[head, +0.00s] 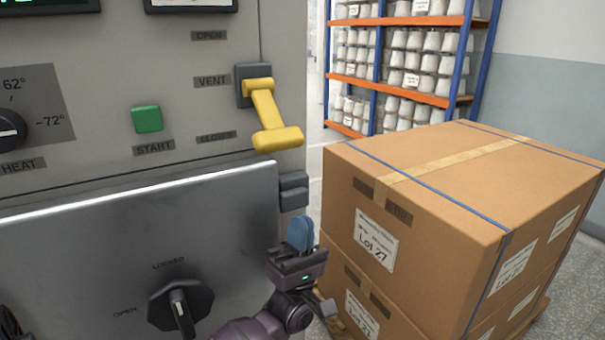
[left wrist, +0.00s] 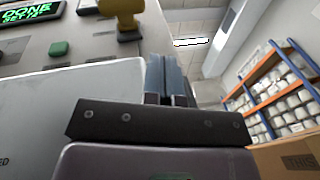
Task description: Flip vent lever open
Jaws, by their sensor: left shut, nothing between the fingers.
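The yellow vent lever (head: 268,115) sits on a dark mount at the right edge of the grey panel, beside the VENT label. It slants down, with its crossbar handle level with the CLOSED label. In the left wrist view the lever (left wrist: 122,12) shows at the top, partly cut off. My left gripper (head: 301,232) is below the lever, apart from it, with its blue fingers pointing up and pressed together. The fingers (left wrist: 165,75) also show shut and empty in the left wrist view. My right gripper is not in view.
Stacked cardboard boxes (head: 450,215) stand close to the right of my left gripper. A metal door (head: 110,235) with a black knob (head: 180,305) is on the left. A green START button (head: 147,119) and a HEAT dial (head: 10,130) are on the panel. Shelves (head: 400,75) stand behind.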

